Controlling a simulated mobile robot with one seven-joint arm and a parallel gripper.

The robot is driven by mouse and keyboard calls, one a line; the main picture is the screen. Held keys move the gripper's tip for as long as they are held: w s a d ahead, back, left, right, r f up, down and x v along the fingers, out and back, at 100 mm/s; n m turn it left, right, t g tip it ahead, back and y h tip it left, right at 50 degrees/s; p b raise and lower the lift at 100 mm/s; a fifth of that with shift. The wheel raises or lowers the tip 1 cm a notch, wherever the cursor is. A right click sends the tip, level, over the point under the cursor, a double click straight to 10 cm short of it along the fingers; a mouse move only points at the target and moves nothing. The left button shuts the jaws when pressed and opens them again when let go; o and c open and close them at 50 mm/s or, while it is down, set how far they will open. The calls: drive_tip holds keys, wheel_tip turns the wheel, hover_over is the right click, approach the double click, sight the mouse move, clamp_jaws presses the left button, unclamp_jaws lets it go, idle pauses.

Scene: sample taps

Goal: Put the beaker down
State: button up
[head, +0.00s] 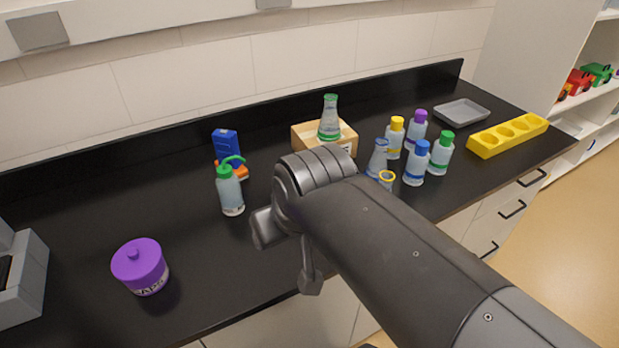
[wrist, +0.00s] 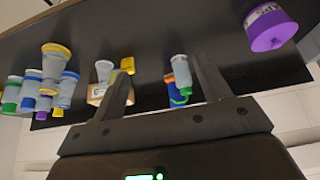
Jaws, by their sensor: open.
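A clear vessel with a yellow rim (head: 387,177), which looks like the beaker, stands on the black counter, partly hidden behind my arm in the head view. Clear glassware with yellow edging (wrist: 57,60) shows at left in the wrist view; I cannot tell for sure that it is the same vessel. My gripper (wrist: 160,78) is open, its two fingers apart with nothing held between them. In the head view my arm hides most of the gripper. The wrist view is roughly upside down.
A green-rimmed flask (head: 330,119) stands on a cardboard box (head: 308,139). A blue-banded flask (head: 377,158) and several capped bottles (head: 416,163) crowd the right. A wash bottle (head: 230,190) and a purple jar (head: 140,266) stand left, with bare counter (head: 90,205) around them.

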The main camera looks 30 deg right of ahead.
drive_tip(key=w+a+r+t+y, duration=0.2)
drive_tip(key=w+r+t, duration=0.1)
drive_tip(key=w+r, duration=0.3)
drive_tip(key=w+a+r+t+y, duration=0.1)
drive_tip(key=w+a+r+t, duration=0.3)
drive_tip(key=w, duration=0.5)
drive_tip(key=w+d+r+m+t+h, duration=0.25)
drive_tip(key=w+d+m+h, duration=0.25)
drive_tip(key=w+d, duration=0.4)
drive_tip(key=d+f+m+g+h, duration=0.6)
drive_tip(key=d+f+g+h, duration=0.1)
drive_tip(key=d+h, duration=0.25)
drive_tip(key=shift+y, duration=0.35)
drive_tip(key=d+f, duration=0.1)
drive_tip(key=f, duration=0.5)
drive_tip(key=w+d+f, duration=0.1)
drive_tip(key=d+f, duration=0.1)
drive_tip(key=f, duration=0.4)
drive_tip(key=w+d+f, duration=0.1)
drive_tip(key=f, duration=0.6)
drive_tip(key=shift+d+f, duration=0.1)
drive_tip(key=shift+d, duration=0.05)
drive_tip(key=shift+r+x, duration=0.15)
drive_tip(key=shift+x, duration=1.35)
drive_tip(key=shift+r+x, duration=0.1)
drive_tip(key=shift+x, duration=1.4)
drive_tip(key=shift+w, duration=0.1)
